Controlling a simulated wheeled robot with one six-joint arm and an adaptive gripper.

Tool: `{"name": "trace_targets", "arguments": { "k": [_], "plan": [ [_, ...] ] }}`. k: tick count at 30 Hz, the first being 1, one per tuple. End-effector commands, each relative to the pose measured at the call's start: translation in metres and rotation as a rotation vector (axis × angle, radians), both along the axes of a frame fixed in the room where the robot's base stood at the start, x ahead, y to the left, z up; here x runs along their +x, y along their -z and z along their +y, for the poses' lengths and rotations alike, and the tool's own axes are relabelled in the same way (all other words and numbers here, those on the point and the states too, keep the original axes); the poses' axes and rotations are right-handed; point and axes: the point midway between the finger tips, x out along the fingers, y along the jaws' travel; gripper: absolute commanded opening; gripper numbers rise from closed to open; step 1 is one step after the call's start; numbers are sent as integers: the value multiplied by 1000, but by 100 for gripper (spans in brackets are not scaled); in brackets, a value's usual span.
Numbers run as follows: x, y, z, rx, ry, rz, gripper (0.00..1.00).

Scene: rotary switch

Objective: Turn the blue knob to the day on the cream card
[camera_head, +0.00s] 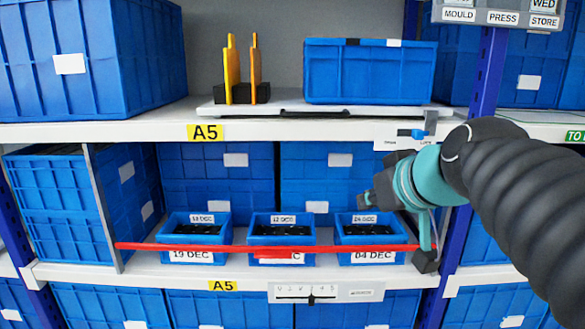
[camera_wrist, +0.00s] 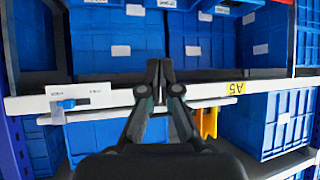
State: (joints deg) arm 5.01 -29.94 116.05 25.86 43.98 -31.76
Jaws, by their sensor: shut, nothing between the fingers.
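A small blue handle (camera_head: 417,133) sits on a white labelled plate (camera_head: 390,144) on the upper shelf edge. The blue handle also shows in the wrist view (camera_wrist: 66,104), left of my gripper; I cannot tell whether it is the task's knob. No dial with days is clearly visible. A pale card reading WED (camera_head: 543,4) is cut off at the top right; I cannot tell whether it is the cream card. My gripper (camera_head: 368,199) is shut and empty in front of the shelves, below the blue handle. Its fingertips (camera_wrist: 158,68) are together in the wrist view.
A red bar (camera_head: 190,247) crosses in front of three small dated bins. A plate with a black pointer (camera_head: 325,292) is on the lower shelf edge. A blue crate (camera_head: 368,72) and yellow upright pieces (camera_head: 231,70) stand on the upper shelf. A blue post (camera_head: 483,75) rises at the right.

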Motion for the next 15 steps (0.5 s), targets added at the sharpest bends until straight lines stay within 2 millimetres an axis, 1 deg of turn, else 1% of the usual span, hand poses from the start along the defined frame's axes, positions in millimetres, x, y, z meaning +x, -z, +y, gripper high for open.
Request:
{"name": "trace_targets", "arguments": {
  "k": [1, 2, 3, 5, 6, 8, 9, 11, 12, 14, 15],
  "plan": [
    [16, -25, -1, 0, -17, -61, 0],
    [25, -41, -1, -4, -30, -102, 0],
    [36, -62, -1, -8, -45, -155, 0],
    [52, -94, -2, -20, -66, -239, 0],
    [62, -116, -4, -29, -78, -296, 0],
    [76, -149, -6, -43, -93, -382, 0],
    [84, -171, -9, -58, -100, -441, 0],
    [95, -205, -14, -80, -108, -532, 0],
    [102, -228, -17, -98, -111, -595, 0],
    [111, -261, -24, -126, -110, -688, 0],
    [115, -283, -28, -146, -106, -749, 0]
  ]
}}
